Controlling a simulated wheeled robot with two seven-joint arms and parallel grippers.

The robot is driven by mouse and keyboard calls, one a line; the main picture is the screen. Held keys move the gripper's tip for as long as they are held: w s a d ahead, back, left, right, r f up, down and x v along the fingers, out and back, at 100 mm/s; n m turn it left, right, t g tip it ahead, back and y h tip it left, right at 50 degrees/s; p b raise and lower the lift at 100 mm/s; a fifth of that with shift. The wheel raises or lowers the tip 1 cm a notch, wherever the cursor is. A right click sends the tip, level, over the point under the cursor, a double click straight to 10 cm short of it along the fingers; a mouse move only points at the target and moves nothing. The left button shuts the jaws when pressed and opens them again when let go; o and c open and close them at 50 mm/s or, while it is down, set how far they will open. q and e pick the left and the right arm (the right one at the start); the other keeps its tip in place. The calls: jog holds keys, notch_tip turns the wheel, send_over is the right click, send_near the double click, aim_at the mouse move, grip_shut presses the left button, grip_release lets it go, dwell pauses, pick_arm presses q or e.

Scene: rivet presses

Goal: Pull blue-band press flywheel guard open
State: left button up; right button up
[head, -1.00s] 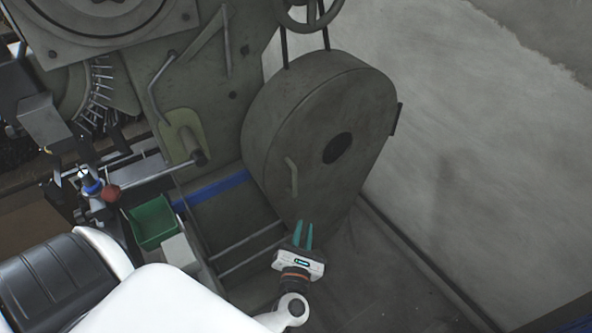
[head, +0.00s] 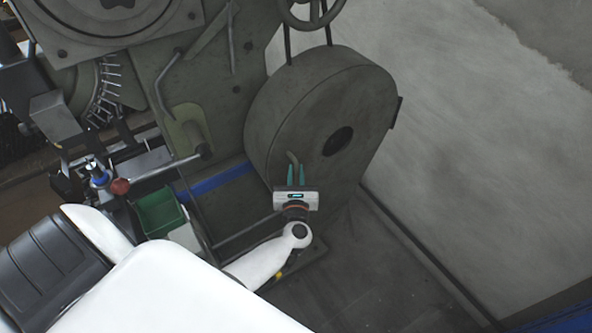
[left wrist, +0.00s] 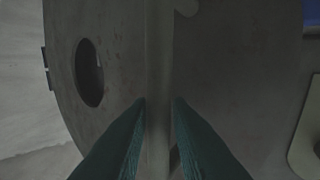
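The flywheel guard (head: 345,105) is a grey-green teardrop cover with a dark round hole, on the right side of the press. It looks shut against the press. A blue band (head: 222,180) runs along the press body beside it. The guard's bar handle (head: 293,160) stands on its face. My left gripper (head: 296,174) is at the handle with teal fingers apart. In the left wrist view the fingers (left wrist: 159,105) stand on either side of the handle (left wrist: 159,50), with small gaps or light contact that I cannot tell. My right gripper is not in view.
A green bin (head: 158,212) and a lever with a red knob (head: 120,186) are left of my left arm. A handwheel (head: 310,12) is above the guard. A grey wall (head: 480,150) stands at the right; the floor (head: 370,270) before it is clear.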

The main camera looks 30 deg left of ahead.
pick_arm(q)
jog(key=shift+w+a, duration=0.1)
jog(key=shift+w, duration=0.05)
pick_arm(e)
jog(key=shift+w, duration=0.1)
pick_arm(q)
grip_shut()
